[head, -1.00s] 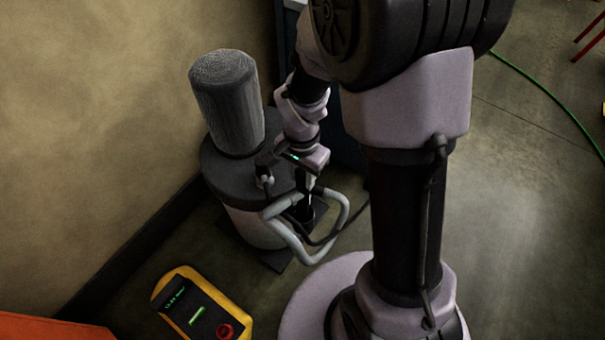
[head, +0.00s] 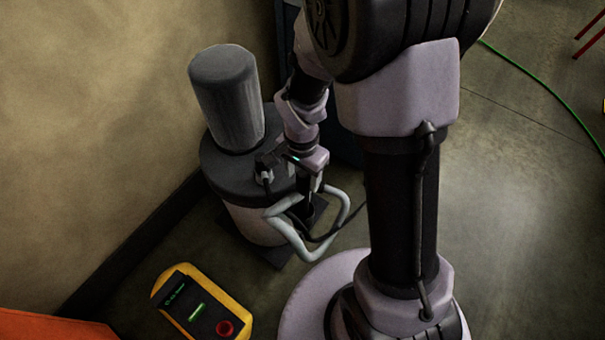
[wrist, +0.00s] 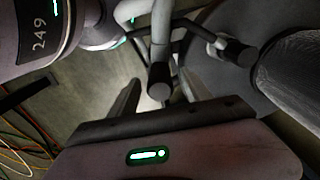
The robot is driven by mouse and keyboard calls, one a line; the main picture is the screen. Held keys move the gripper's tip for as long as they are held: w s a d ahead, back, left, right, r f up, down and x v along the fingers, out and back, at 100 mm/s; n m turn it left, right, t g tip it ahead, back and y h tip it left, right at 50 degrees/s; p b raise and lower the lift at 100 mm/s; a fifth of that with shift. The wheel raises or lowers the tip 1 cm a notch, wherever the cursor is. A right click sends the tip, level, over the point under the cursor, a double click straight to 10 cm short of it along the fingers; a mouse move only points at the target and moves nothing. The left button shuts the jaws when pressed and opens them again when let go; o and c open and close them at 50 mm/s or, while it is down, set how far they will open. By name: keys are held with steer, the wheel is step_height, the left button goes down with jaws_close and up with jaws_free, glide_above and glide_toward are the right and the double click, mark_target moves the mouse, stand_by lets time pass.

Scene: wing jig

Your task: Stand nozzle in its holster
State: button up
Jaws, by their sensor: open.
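My gripper (head: 312,186) points down beside the grey canister machine, over its pale tube frame. In the wrist view my gripper (wrist: 158,92) has its two dark fingers spread apart. A grey tube with a dark round end (wrist: 158,82) shows between and beyond the fingers; I cannot tell for sure whether it is the nozzle. In the head view a dark upright tubular part (head: 304,207), perhaps the holster or the nozzle in it, stands below my gripper, partly hidden by the frame. A black hose (head: 330,236) curves beside it.
The canister (head: 245,222) carries a dark grey cylinder (head: 228,100) on its lid and stands near the wall. The pale tube frame (head: 283,228) sticks out at its side. A yellow control box (head: 236,298) lies on the floor in front. Cables (wrist: 22,130) show at the wrist view's left.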

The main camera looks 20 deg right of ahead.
step_height(320, 180, up, 17)
steer(key=p, duration=0.8)
steer(key=shift+a+r, duration=0.15)
steer(key=shift+r, duration=0.05)
